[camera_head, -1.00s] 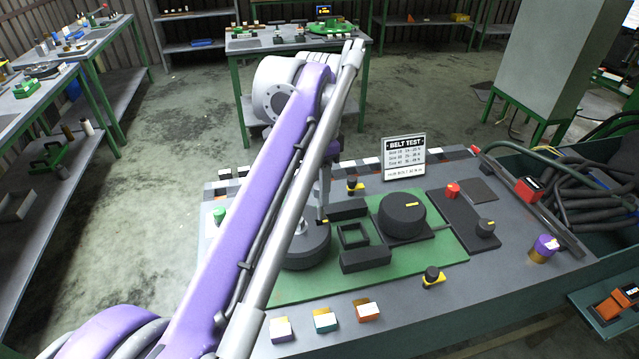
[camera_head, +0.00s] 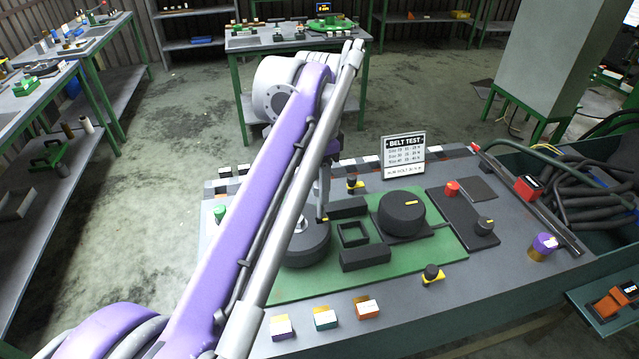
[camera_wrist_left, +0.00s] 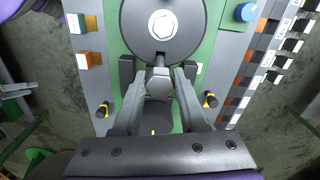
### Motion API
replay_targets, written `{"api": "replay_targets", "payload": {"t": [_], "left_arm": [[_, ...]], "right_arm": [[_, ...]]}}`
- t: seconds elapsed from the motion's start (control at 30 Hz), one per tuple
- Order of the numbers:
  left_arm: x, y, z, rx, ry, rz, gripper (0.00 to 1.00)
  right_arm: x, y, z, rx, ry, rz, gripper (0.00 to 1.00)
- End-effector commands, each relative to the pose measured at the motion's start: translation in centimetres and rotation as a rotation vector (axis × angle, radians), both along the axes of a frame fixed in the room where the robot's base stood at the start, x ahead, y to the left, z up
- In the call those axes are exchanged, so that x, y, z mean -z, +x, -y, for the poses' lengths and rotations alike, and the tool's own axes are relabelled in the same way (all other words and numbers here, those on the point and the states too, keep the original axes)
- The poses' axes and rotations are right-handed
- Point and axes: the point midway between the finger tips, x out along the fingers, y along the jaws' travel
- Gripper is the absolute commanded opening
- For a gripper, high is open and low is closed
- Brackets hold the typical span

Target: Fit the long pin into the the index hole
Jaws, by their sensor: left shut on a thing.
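My left gripper (camera_head: 322,208) comes down over the green plate (camera_head: 285,291), partly hidden behind my purple arm. It hangs at the rear right rim of the dark round disc (camera_head: 307,252). In the left wrist view its fingers (camera_wrist_left: 159,72) are shut on a light grey pin with a hexagonal end (camera_wrist_left: 158,84). The pin is at the rim of the disc (camera_wrist_left: 188,35), which carries a pale hexagonal nut (camera_wrist_left: 162,24). The index hole cannot be made out, and I cannot tell whether the pin is in it. My right gripper is not in view.
A black knob (camera_head: 401,216), a square black frame (camera_head: 353,235) and black blocks (camera_head: 365,258) stand close right of the disc. The belt test sign (camera_head: 404,157) stands behind. Coloured blocks (camera_head: 325,320) line the front of the bench.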

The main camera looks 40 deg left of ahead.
Motion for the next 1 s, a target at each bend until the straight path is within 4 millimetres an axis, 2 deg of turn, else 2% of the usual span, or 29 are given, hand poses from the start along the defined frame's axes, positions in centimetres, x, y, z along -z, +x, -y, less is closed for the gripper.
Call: {"api": "replay_targets", "payload": {"t": [1.0], "left_arm": [[-0.08, 0.04, 0.0, -0.002, 0.0, 0.0, 0.0]], "right_arm": [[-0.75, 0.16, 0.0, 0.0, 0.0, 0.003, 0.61]]}}
